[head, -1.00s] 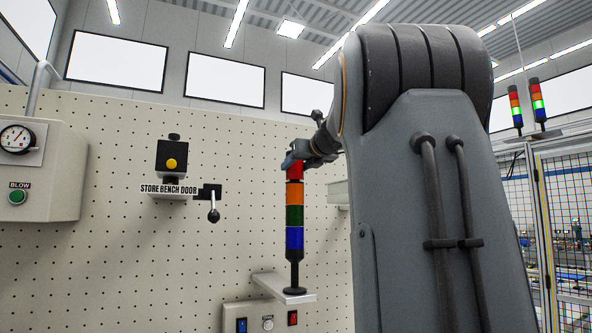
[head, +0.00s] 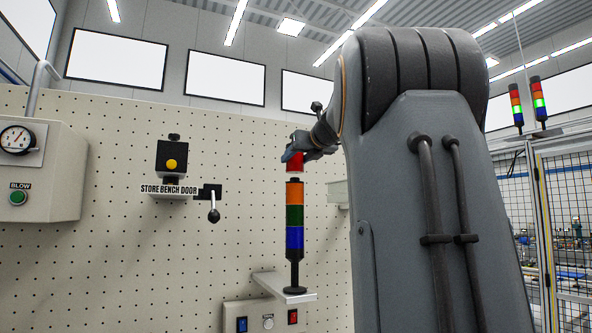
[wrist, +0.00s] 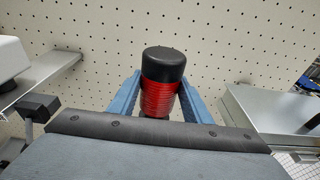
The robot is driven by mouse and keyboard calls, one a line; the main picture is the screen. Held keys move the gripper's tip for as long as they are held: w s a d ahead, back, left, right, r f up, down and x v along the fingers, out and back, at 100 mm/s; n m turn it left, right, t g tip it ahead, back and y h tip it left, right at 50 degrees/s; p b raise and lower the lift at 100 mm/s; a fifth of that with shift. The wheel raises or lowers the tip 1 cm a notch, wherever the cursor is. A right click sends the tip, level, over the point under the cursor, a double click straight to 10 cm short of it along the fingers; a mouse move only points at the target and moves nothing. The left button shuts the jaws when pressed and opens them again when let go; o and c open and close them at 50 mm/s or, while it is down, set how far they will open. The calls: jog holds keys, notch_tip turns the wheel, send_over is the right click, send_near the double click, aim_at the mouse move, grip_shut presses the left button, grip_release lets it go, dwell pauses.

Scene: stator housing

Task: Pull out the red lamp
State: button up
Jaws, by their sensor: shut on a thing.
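The red lamp (head: 295,165) is up in my gripper (head: 294,157), above the signal tower (head: 295,215). A narrow gap shows between the red lamp and the tower's orange section. The tower has orange, green and blue sections and stands upright on a small shelf. In the wrist view the red lamp (wrist: 158,98) has a black cap and sits between the two blue fingers of my gripper (wrist: 156,100), which is shut on it. The lamp's lower end is hidden there by the gripper body.
A small shelf (head: 301,297) carries the tower, with a switch panel below. A lever (head: 213,212) and a box with a yellow button (head: 171,163) are on the pegboard (head: 120,250) to the left. A grey box (wrist: 265,110) is at the right in the wrist view.

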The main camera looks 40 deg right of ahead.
jog(key=shift+r, duration=2.95)
